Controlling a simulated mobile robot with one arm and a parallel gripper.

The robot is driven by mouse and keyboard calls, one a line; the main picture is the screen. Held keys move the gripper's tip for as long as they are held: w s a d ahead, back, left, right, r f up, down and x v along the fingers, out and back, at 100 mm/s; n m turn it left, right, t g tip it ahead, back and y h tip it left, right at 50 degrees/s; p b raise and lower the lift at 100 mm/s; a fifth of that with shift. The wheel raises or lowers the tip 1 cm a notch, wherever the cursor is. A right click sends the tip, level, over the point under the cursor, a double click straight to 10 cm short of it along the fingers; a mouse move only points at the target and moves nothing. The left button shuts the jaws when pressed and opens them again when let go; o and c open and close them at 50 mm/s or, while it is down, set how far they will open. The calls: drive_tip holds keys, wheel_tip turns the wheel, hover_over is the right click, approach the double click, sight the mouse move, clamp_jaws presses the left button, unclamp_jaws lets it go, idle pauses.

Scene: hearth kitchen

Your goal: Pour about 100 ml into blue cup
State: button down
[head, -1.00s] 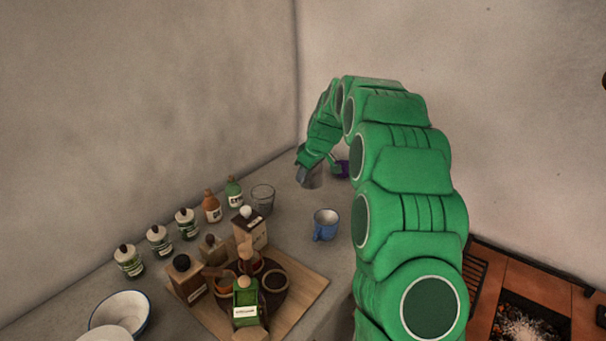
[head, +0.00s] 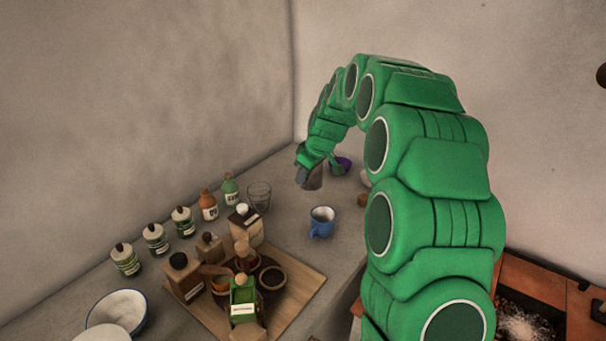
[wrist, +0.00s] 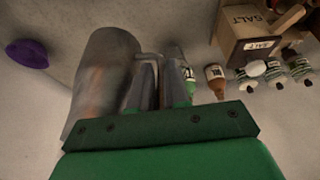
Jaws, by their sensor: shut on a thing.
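The blue cup (head: 321,222) stands upright on the counter in the head view, right of the cutting board; its handle faces down-left. My gripper (head: 304,178) is behind it, near the wall corner. It is shut on the handle of a grey metal jug (head: 315,178). In the wrist view my gripper (wrist: 157,72) has its fingers around the handle, and the jug (wrist: 103,70) is at its left. The blue cup is not seen in the wrist view. The jug's contents are hidden, and whether it touches the counter is unclear.
A purple bowl-like thing (head: 342,164) is just behind the jug. A clear glass (head: 259,195) and several bottles (head: 208,206) stand along the left wall. A wooden board (head: 305,290) with boxes and jars is in front.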

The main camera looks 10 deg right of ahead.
drive_tip(key=shift+s+r, duration=0.2)
drive_tip(key=shift+s, duration=0.1)
